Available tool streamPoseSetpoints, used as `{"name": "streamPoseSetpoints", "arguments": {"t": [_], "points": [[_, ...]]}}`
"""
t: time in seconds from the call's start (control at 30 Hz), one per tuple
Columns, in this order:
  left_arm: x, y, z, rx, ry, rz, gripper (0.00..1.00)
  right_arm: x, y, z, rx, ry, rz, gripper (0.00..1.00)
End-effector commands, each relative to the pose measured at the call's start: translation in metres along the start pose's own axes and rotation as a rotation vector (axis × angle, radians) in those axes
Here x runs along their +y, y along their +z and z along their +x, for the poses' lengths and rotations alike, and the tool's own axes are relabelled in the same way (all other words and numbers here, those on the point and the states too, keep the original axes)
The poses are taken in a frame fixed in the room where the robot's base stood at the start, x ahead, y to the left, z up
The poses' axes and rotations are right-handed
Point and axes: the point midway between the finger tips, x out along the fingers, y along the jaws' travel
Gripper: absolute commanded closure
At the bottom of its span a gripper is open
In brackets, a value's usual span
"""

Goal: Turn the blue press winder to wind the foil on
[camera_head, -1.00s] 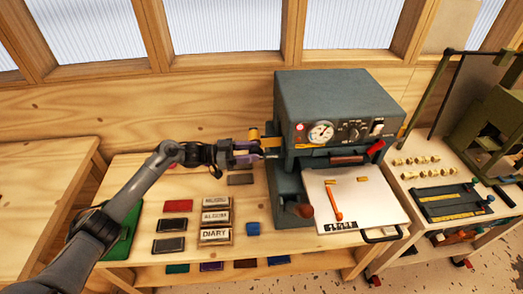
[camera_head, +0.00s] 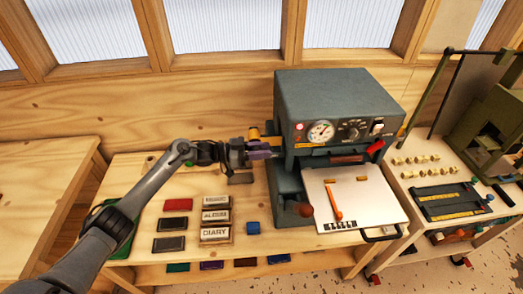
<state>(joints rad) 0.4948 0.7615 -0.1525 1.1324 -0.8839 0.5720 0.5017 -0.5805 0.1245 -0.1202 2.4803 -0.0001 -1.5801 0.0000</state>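The press (camera_head: 335,95) is a blue-grey box with a round gauge, standing on the wooden bench. A gold foil roll (camera_head: 255,133) shows at its left side, just above my gripper. My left gripper (camera_head: 268,149) is at the press's left side, by a purple part below the gold roll. Its fingertips are small and partly hidden there, so I cannot tell whether they are closed on anything. The winder itself cannot be made out clearly. My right gripper is not in view.
A white plate (camera_head: 375,200) with an orange-handled tool (camera_head: 337,204) lies in front of the press. Label blocks (camera_head: 215,217) and coloured blocks sit on the bench left of it. A second bench (camera_head: 440,170) with brass pieces stands at right.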

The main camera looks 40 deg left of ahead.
Motion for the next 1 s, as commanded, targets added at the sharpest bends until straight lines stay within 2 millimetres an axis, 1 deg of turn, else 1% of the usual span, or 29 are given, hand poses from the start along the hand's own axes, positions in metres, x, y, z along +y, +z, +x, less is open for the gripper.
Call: {"name": "streamPoseSetpoints", "arguments": {"t": [0.17,0.27,0.4,0.5,0.63,0.87,0.9,0.97,1.0], "points": [[0.0,-0.003,0.0,-0.021,0.001,0.001,1.0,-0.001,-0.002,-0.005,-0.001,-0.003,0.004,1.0],[-0.001,-0.007,0.001,-0.097,0.001,0.002,1.0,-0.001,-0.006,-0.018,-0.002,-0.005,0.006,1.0],[0.0,-0.004,0.003,-0.25,0.002,0.002,1.0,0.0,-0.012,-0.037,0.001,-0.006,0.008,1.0],[0.0,0.001,0.004,-0.335,0.001,0.0,1.0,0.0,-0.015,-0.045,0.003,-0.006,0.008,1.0],[0.0,0.006,0.003,-0.384,0.001,-0.001,1.0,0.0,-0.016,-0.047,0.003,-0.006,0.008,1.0],[0.0,0.008,0.003,-0.385,0.001,-0.001,1.0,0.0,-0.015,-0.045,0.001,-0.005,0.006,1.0],[0.0,0.008,0.003,-0.385,0.001,-0.001,0.68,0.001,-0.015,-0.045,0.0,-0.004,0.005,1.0],[0.0,0.008,0.003,-0.385,0.001,0.0,0.59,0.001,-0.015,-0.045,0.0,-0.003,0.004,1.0],[0.0,0.008,0.003,-0.385,0.001,0.0,0.53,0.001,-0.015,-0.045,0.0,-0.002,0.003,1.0]]}}
